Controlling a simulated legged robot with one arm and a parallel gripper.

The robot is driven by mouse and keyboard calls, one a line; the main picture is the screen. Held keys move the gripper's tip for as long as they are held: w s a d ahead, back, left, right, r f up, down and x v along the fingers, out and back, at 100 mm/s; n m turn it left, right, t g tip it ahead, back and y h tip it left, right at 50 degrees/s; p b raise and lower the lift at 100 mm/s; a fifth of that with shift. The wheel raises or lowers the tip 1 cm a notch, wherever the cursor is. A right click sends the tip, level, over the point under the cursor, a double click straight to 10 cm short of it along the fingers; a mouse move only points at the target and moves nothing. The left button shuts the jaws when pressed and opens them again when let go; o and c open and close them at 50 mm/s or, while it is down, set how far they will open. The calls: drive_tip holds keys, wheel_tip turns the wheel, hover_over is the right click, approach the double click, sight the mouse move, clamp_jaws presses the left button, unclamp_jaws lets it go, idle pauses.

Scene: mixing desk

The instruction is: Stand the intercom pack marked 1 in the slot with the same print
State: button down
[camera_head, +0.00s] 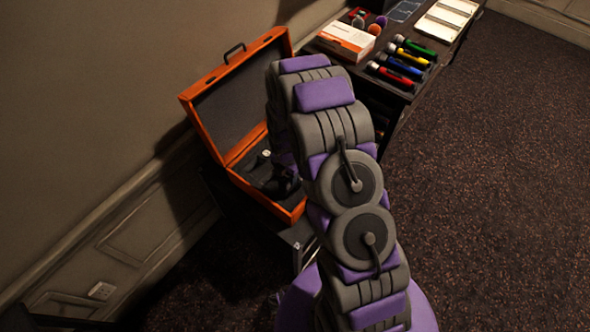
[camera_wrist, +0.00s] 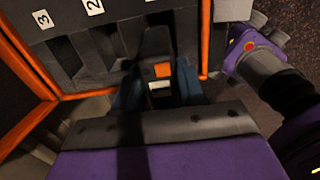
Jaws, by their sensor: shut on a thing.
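My gripper (camera_wrist: 160,92) is shut on a dark intercom pack (camera_wrist: 156,48) with an orange square and a pale label on its near face. In the wrist view the pack's far end overlaps the row of slots. I cannot tell whether it is inside a slot or above it. The print on the pack is not readable. The dark slotted insert (camera_wrist: 70,52) carries white labels, 3 (camera_wrist: 43,19) and 2 (camera_wrist: 93,6); a third label (camera_wrist: 150,1) is cut off at the top edge. In the head view my arm hides most of my gripper and the pack.
The open orange case (camera_head: 233,182) stands against the wall, its lid (camera_head: 235,90) raised. The carpet at right is clear.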

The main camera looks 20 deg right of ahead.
drive_tip(key=shift+a+f, duration=0.4)
drive_tip(key=shift+a, duration=0.25)
drive_tip(key=shift+a+f, duration=0.25)
drive_tip(key=shift+f, duration=0.05)
drive_tip(key=shift+d+f, duration=0.25)
drive_tip(key=shift+f, duration=0.05)
drive_tip(key=d+f, duration=0.1)
drive_tip(key=d, duration=0.1)
drive_tip(key=d+f+b, duration=0.1)
drive_tip(key=d, duration=0.1)
drive_tip(key=shift+w+f, duration=0.1)
drive_tip(key=shift+f, duration=0.3)
drive_tip(key=a+f, duration=0.1)
drive_tip(key=a, duration=0.2)
drive_tip(key=shift+a+f+b, duration=0.1)
drive_tip(key=shift+f+b, duration=0.25)
drive_tip(key=shift+f, duration=0.05)
drive_tip(key=shift+d+f, duration=0.3)
drive_tip(key=shift+d, duration=0.65)
drive_tip(key=shift+a, duration=0.7)
drive_tip(key=shift+d, duration=0.9)
drive_tip(key=shift+a, duration=0.45)
drive_tip(key=shift+d, duration=0.3)
drive_tip(key=shift+a+f, duration=0.15)
drive_tip(key=shift+a, duration=0.1)
